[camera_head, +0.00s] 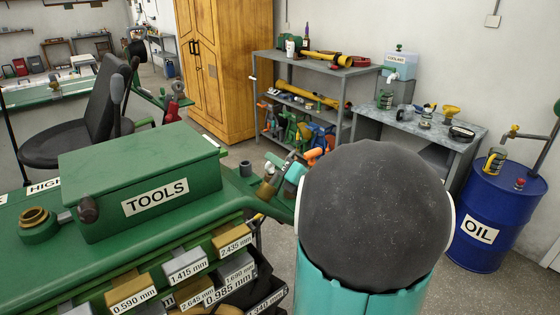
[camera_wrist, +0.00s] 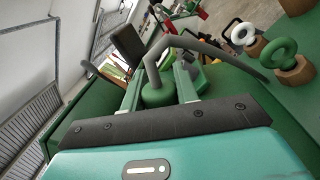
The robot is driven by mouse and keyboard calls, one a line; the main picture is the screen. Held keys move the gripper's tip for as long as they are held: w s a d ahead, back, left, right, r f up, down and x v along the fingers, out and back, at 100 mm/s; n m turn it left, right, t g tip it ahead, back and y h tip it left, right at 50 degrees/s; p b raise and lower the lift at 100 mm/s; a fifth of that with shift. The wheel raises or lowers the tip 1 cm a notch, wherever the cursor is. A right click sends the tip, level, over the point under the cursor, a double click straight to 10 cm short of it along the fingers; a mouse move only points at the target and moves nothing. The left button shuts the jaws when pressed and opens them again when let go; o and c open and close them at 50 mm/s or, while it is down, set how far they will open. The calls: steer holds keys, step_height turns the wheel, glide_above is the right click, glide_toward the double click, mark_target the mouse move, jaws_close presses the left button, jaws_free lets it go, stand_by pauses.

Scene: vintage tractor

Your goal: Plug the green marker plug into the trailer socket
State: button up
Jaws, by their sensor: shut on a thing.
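In the wrist view my gripper (camera_wrist: 158,82) has its two pale fingers on either side of a round green body, which looks like the green marker plug (camera_wrist: 158,96). The fingers are shut on it. A thick grey bent piece, like a cable, rises from it and curves to the right. In the head view my arm's large dark dome and teal link hide much of the middle right, and the plug cannot be made out there. I cannot pick out the trailer socket for certain in either view.
A green toolbox (camera_head: 140,180) and labelled blocks (camera_head: 186,266) sit at the left. A shelf (camera_head: 310,65), side table (camera_head: 425,118) and blue oil drum (camera_head: 493,222) stand behind.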

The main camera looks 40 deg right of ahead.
steer(key=shift+a+f, duration=0.7)
steer(key=o, duration=1)
steer(key=shift+o, duration=0.2)
steer(key=s, duration=1.3)
steer(key=shift+s+a+f, duration=0.35)
steer(key=shift+a, duration=0.1)
